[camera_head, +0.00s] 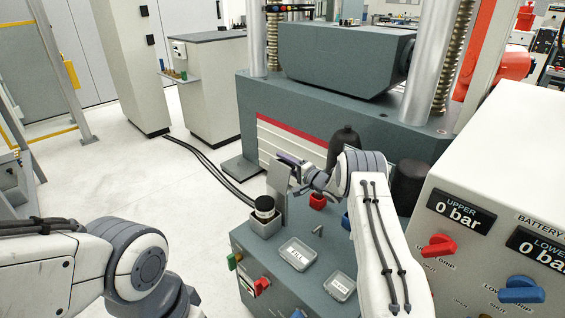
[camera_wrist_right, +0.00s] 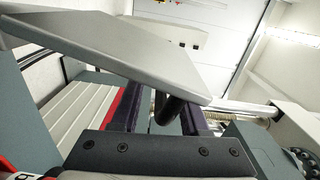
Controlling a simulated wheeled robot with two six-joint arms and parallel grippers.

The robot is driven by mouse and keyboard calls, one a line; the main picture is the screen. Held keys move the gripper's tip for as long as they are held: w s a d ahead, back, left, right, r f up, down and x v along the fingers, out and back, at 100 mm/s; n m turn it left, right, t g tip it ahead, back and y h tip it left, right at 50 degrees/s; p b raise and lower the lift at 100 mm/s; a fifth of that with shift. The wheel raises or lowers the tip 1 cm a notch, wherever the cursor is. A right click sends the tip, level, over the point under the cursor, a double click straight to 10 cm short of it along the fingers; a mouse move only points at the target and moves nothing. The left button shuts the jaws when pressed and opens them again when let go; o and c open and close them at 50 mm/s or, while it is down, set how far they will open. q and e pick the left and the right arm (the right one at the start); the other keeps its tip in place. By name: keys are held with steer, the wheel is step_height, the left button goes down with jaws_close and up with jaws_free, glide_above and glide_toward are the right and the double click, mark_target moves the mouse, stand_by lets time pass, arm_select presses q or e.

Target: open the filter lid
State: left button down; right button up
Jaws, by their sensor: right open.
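A grey, open-topped box (camera_head: 262,226) stands at the left edge of the machine's deck, with a black cylinder with a pale band (camera_head: 264,206) inside. A flat grey plate, which looks like the filter lid (camera_head: 279,176), stands steeply raised at the box's right side. In the right wrist view the lid (camera_wrist_right: 120,45) is a large tilted plate across the top. My right gripper (camera_head: 288,160) is open beside the lid's upper end. Its two dark fingers (camera_wrist_right: 160,115) reach under the plate, with a black rod between them; contact cannot be told. My left gripper is out of view.
Black rounded parts (camera_head: 343,145) and a large testing frame (camera_head: 300,110) stand behind. A control panel (camera_head: 480,235) with red and blue knobs is at right.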

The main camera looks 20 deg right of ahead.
steer(key=v, duration=0.7)
steer(key=shift+a, duration=0.1)
